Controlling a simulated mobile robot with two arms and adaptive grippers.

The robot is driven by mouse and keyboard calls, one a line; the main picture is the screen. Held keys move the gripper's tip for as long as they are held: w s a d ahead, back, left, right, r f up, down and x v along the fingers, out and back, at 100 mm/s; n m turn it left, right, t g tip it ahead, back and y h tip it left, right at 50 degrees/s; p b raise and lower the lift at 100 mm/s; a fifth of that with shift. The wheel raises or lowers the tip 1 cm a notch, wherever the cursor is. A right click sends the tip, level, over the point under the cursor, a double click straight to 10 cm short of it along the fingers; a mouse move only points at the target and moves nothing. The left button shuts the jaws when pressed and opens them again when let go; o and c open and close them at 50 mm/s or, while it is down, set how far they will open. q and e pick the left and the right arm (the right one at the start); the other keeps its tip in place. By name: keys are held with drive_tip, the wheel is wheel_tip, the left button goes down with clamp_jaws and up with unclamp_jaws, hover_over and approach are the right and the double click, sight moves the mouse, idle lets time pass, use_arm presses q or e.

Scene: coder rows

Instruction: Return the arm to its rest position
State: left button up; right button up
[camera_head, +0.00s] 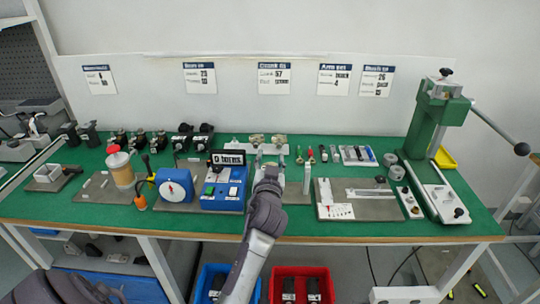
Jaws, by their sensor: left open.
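My left arm (262,220) rises from the bottom of the head view and reaches over the front of the green workbench (380,228). Its gripper (269,162) is over the middle of the bench, just right of the blue box with a display (222,198). Its fingers are small here and look apart, with nothing clear between them. The arm's wrist hides part of the bench behind it. My right gripper is not in view.
A blue dial gauge (175,187), a tan jar (120,170) and a grey plate with a slide (360,198) stand around the arm. A green lever press (433,125) stands at the right. Red (302,272) and blue (207,277) bins are below.

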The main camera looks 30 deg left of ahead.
use_arm(q)
drive_tip(key=shift+r, duration=1)
drive_tip(key=shift+f, duration=0.1)
drive_tip(key=s+d+f+m+g+h, duration=0.2)
drive_tip(key=s+d+f+g+h, duration=0.3)
drive_tip(key=s+f, duration=0.6)
drive_tip(key=s+d+f+m+g+h, duration=0.2)
drive_tip(key=s+d+f+g, duration=0.2)
drive_tip(key=s+d+f, duration=0.55)
drive_tip(key=s+d+m+g+h, duration=0.2)
drive_tip(key=s+g, duration=0.1)
drive_tip(key=s, duration=1.1)
wheel_tip(320, 180, down, 27)
drive_tip(key=s+g, duration=0.1)
drive_tip(key=s+a+f+g, duration=0.1)
drive_tip(key=s+a+f, duration=0.2)
drive_tip(key=s+f, duration=1.2)
drive_tip(key=shift+s+f, duration=0.25)
drive_tip(key=shift+s, duration=0.45)
